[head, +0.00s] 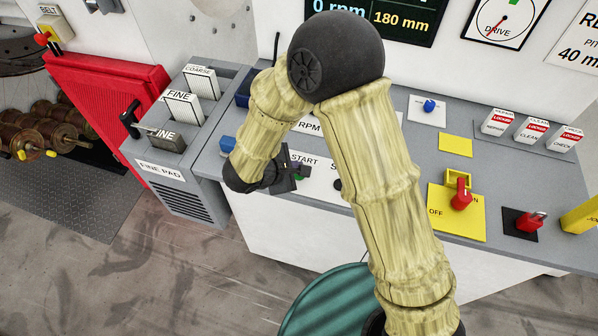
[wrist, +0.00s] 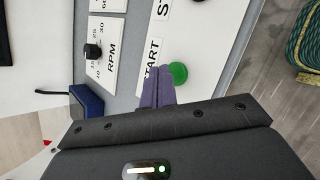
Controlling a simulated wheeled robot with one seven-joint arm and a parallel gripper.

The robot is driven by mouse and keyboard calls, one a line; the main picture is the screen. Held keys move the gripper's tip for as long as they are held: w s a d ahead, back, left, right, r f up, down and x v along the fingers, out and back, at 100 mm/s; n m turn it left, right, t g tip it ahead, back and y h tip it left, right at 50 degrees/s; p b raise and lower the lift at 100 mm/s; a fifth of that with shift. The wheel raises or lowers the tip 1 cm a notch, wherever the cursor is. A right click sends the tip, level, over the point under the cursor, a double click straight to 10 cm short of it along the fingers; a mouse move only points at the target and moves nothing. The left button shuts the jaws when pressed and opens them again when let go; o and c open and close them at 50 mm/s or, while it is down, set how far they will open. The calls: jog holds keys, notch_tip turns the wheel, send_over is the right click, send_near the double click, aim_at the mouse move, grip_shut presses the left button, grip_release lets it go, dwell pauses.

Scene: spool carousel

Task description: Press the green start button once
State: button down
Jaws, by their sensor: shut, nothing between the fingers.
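The green start button (wrist: 178,73) is a round cap beside the START label (wrist: 152,58) on the grey console. In the head view only a sliver of the green button (head: 299,178) shows below the START label (head: 304,160), mostly behind my gripper (head: 292,174). My gripper (wrist: 158,82) is shut and empty, its fingers purple-grey in the wrist view. The fingertips appear right at the left side of the button and cover part of the label. I cannot tell whether they touch the button or hover above the panel.
A black RPM knob (wrist: 93,51) and a blue block (wrist: 88,100) sit near the button. A red-handled OFF switch (head: 461,195) and several red-and-white LOCKED tags (head: 533,130) are farther right on the console.

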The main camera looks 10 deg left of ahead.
aim_at(296, 176)
jog(key=shift+f, duration=0.2)
jog(key=shift+f+b, duration=0.3)
jog(key=shift+b, duration=0.4)
jog(key=shift+f+b, duration=0.35)
jog(key=shift+b, duration=0.25)
dwell(0.5)
dwell(0.3)
jog(key=shift+r+p, duration=0.35)
jog(key=shift+r, duration=0.5)
jog(key=shift+r+p, duration=1.45)
jog(key=shift+r, duration=1.05)
jog(key=shift+d, duration=0.1)
